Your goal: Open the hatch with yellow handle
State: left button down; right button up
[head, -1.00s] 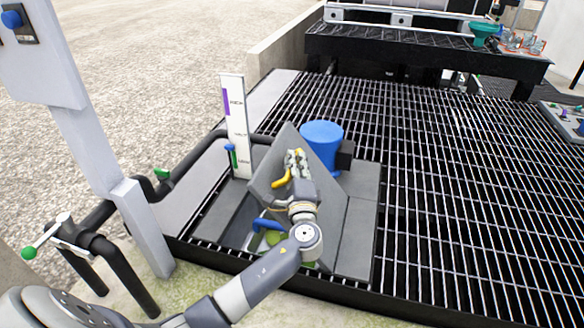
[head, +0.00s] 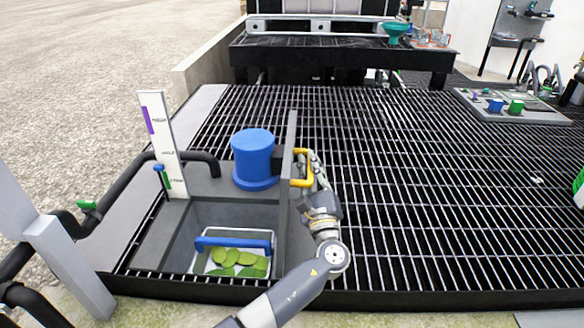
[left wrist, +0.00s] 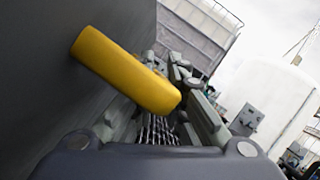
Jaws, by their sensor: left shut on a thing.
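The grey hatch (head: 287,200) stands about upright, nearly edge-on in the head view, at the right side of an open pit. Its yellow handle (head: 302,153) sticks out on the right face. My left gripper (head: 312,172) is shut on the yellow handle, to the right of the hatch. In the left wrist view the yellow handle (left wrist: 125,70) runs from the dark hatch face (left wrist: 40,60) to between the fingers (left wrist: 180,105). The inner ends of the fingers are partly hidden. My right gripper is not in view.
In the pit is a white basket (head: 205,262) with a blue handle (head: 233,242) and several green leaf-like pieces. A white marker post (head: 160,140) and black pipes are at left. Open grating (head: 430,190) lies right.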

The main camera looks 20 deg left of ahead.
pick_arm(q)
jog(key=shift+w+d+f+m, duration=0.15)
jog(key=shift+d+m, duration=0.15)
jog(key=shift+d, duration=0.25)
jog(key=shift+w+d+f+m, duration=0.15)
jog(key=shift+d+m, duration=0.15)
jog(key=shift+d, duration=0.25)
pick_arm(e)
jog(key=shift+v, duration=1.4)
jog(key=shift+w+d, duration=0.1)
pick_arm(q)
jog(key=c, duration=1.9)
grip_release()
jog(key=shift+s, duration=0.1)
jog(key=v, duration=1.2)
jog(key=shift+a, duration=0.2)
jog(key=shift+f, duration=0.2)
